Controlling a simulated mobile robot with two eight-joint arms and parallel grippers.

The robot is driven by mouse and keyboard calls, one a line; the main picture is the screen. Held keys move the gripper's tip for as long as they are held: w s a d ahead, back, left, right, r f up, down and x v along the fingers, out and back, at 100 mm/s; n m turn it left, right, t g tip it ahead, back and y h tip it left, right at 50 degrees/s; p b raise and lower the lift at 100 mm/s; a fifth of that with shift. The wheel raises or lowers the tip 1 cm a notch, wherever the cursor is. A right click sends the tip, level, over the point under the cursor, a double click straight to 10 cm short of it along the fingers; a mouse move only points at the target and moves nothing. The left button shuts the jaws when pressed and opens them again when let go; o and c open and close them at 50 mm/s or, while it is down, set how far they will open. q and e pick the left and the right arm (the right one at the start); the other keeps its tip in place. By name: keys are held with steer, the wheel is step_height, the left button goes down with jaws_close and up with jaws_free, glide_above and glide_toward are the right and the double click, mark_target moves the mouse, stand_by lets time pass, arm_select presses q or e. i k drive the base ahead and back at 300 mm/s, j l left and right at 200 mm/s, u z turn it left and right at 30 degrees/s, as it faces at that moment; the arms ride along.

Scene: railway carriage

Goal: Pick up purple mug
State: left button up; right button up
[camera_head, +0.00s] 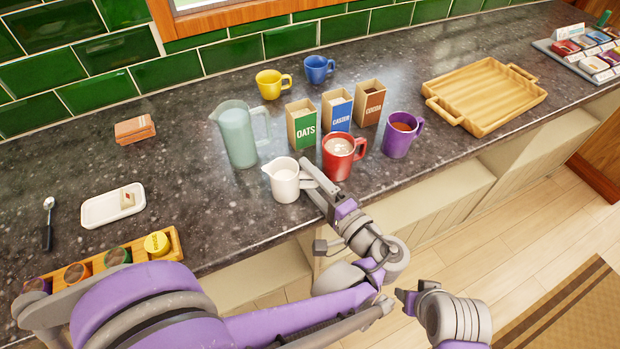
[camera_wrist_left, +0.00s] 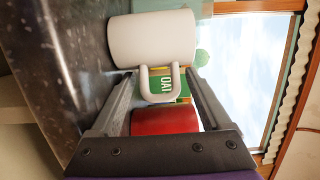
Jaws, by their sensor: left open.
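The purple mug (camera_head: 397,142) stands upright on the dark worktop near its front edge, with brown contents and its handle to the right. My left gripper (camera_head: 312,176) is open at the white jug (camera_head: 284,184), left of the purple mug and apart from it. In the left wrist view, the white jug (camera_wrist_left: 150,38) fills the top, and its handle lies between the open fingers of my left gripper (camera_wrist_left: 160,80). The purple mug is not visible there. My right gripper (camera_head: 408,298) is low in front of the worktop; its jaws cannot be made out.
A red mug (camera_head: 338,162) stands between the white jug and purple mug. Cartons of oats (camera_head: 301,131), caster (camera_head: 336,114) and cocoa (camera_head: 369,108) stand behind. A wooden tray (camera_head: 440,111) lies to the right, with bare worktop between. A glass pitcher (camera_head: 236,145) stands left.

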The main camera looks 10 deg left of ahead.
mark_target(401, 127)
steer(key=k+l, duration=0.65)
steer(key=l, duration=0.3)
